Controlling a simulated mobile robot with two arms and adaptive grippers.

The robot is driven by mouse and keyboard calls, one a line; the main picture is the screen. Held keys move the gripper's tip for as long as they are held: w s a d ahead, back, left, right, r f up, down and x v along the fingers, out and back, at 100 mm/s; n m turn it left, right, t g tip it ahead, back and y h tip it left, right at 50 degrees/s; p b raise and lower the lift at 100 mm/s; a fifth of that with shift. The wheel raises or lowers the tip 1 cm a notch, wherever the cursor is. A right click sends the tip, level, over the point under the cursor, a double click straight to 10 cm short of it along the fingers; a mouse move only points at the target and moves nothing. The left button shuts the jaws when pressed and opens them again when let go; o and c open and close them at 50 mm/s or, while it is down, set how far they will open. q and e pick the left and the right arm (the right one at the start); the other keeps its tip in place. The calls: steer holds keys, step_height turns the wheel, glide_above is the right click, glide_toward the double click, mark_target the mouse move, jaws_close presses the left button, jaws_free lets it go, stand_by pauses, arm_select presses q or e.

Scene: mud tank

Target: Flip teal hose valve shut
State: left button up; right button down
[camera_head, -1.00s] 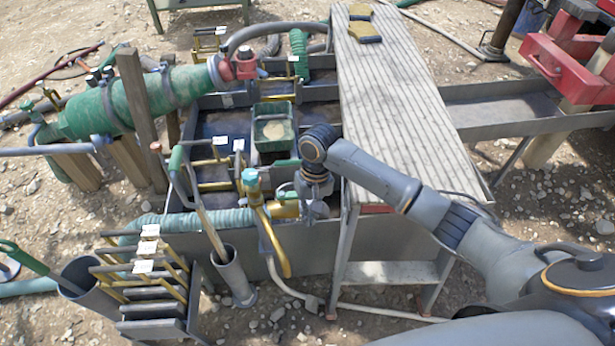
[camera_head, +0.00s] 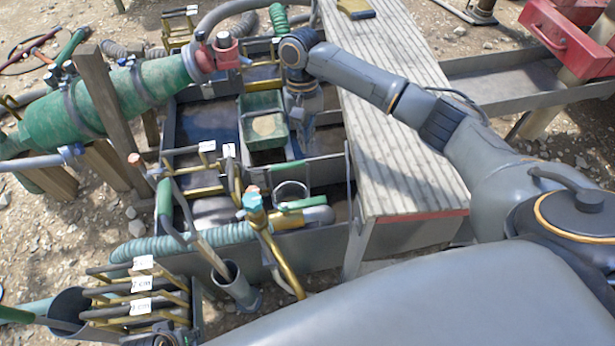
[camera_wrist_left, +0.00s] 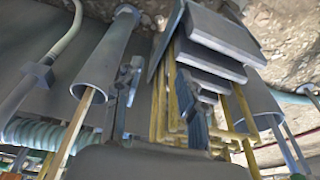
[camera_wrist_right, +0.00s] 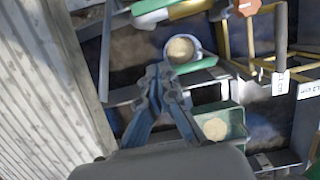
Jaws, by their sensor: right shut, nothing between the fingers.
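The teal corrugated hose (camera_head: 190,240) runs along the tank's near wall to a brass fitting (camera_head: 300,217) at the near corner. A green lever handle (camera_head: 303,203) lies along the top of this fitting, roughly in line with it. The handle also shows at the top of the right wrist view (camera_wrist_right: 155,8). My right gripper (camera_head: 305,140) is shut and empty above the tank, beside the green box and apart from the handle. My left gripper (camera_wrist_left: 156,70) is open and empty near the rack; its finger contact is unclear.
A plank walkway (camera_head: 395,130) crosses the tank at right. A green box (camera_head: 262,120) with sandy contents sits in the tank. A rack of brass frames (camera_head: 140,300) stands at the near left.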

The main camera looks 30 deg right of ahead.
mark_target(303, 204)
arm_select(q)
steer(key=w+b+v, duration=0.1)
steer(key=b+v, duration=0.2)
steer(key=v, duration=0.8)
steer(key=shift+r+t, duration=0.2)
steer(key=shift+t, duration=0.1)
arm_select(e)
steer(key=s+a+f, duration=0.1)
steer(key=s+f, duration=0.5)
steer(key=f, duration=0.3)
steer(key=shift+s+a+f, duration=0.25)
steer(key=shift+a+f, duration=0.05)
steer(key=shift+f, duration=0.05)
arm_select(q)
steer(key=shift+w+f, duration=0.1)
arm_select(e)
steer(key=shift+w, duration=0.1)
